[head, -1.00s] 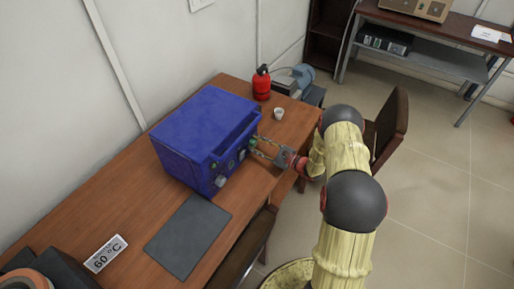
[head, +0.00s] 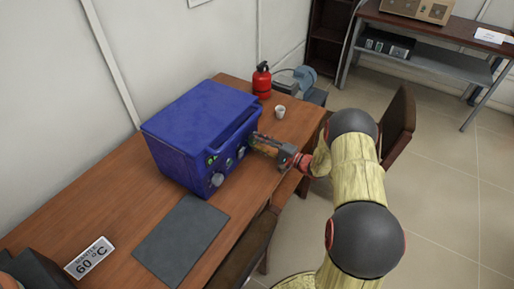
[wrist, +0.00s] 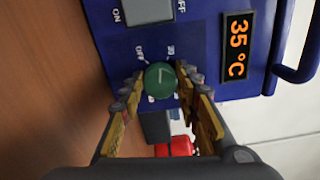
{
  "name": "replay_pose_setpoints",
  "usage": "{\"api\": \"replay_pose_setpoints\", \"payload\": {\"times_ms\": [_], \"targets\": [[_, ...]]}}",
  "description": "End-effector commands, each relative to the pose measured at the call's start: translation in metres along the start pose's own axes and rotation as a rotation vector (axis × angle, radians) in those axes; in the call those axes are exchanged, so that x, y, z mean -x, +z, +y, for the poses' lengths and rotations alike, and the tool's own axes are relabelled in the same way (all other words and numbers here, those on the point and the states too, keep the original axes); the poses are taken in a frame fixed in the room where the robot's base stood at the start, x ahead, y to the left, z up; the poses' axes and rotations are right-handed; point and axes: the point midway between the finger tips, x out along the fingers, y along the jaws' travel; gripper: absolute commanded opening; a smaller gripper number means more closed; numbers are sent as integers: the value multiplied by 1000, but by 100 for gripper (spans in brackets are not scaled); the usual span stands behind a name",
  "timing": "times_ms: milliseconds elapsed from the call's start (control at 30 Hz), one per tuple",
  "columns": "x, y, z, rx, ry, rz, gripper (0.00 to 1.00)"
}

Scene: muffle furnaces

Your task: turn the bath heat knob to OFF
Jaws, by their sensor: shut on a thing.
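The bath is a blue box (head: 190,125) on the wooden table; its front panel (wrist: 203,50) shows in the wrist view. The bath heat knob looks like the round green knob (wrist: 160,79) with a pale mark, with an OFF label at its upper left and a number at its upper right. My gripper (wrist: 159,82) has a finger on each side of this knob and is shut on it. In the head view my gripper (head: 265,147) reaches the right part of the bath's front and hides the knob. The mark's exact setting is hard to read.
An orange display (wrist: 236,48) reads 35 °C. A grey ON/OFF switch (wrist: 148,11) is on the same panel. A dark mat (head: 180,238) and a 60 °C sign (head: 90,257) lie in front. A white cup (head: 280,112) and red extinguisher (head: 261,80) stand behind my gripper.

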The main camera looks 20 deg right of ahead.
Motion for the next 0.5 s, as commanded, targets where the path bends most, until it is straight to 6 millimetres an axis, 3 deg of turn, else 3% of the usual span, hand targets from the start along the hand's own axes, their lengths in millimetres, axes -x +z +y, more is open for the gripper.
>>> {"api": "replay_pose_setpoints", "payload": {"times_ms": [500], "targets": [[0,0,6,463,2,-1,7]]}}
